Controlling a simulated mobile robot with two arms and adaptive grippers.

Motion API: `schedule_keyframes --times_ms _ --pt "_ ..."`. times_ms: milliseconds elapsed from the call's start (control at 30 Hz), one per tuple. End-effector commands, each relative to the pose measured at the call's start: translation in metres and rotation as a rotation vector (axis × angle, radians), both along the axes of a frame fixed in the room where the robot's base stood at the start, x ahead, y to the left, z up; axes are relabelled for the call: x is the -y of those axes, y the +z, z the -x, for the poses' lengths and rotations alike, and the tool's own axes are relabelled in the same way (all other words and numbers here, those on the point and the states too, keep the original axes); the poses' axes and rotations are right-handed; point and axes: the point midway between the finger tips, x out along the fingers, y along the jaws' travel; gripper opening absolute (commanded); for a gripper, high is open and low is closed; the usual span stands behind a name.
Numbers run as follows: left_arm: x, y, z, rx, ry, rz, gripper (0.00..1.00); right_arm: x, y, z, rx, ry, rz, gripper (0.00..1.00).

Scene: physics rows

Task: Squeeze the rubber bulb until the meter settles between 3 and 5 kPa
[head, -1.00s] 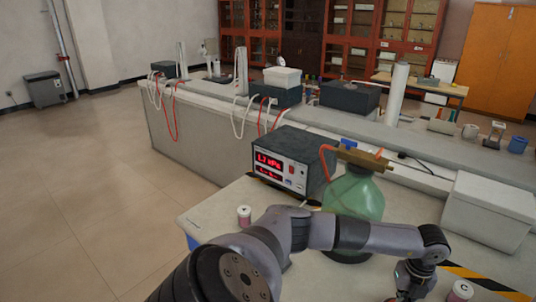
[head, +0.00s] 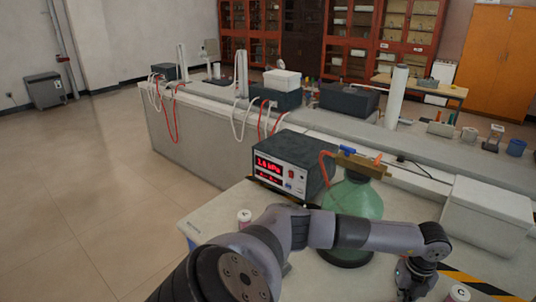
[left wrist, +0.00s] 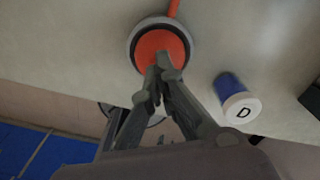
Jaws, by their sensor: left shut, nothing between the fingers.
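The meter (head: 282,170) is a dark box with a red lit display that reads about 1.6 kPa, though the digits are small. An orange hose runs from its side to the brass fitting on a green bottle (head: 357,205). The round orange-red rubber bulb (left wrist: 158,42) sits in a grey ring in the left wrist view, with an orange tube leaving its top edge. My left gripper (left wrist: 160,70) is shut with nothing between its fingers. Its tips overlap the bulb's lower part; whether they press on it is unclear. The bulb is not visible in the head view.
A small canister marked C (head: 458,293) stands at the lower right, and another jar (head: 244,217) is left of the arm. A white box (head: 487,215) stands right of the bottle.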

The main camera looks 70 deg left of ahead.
Motion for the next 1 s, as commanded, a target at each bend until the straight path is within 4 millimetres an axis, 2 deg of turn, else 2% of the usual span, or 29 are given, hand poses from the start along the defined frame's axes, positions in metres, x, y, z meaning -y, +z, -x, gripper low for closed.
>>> schedule_keyframes --times_ms 367,1000 --pt "0.0 -0.004 0.0 0.0 0.0 0.0 0.0 0.0 -0.003 0.0 0.0 0.0 0.0 0.65" --pt "0.001 -0.036 0.0 0.0 0.0 0.001 0.0 0.0 -0.026 0.0 0.0 0.0 0.0 0.65"
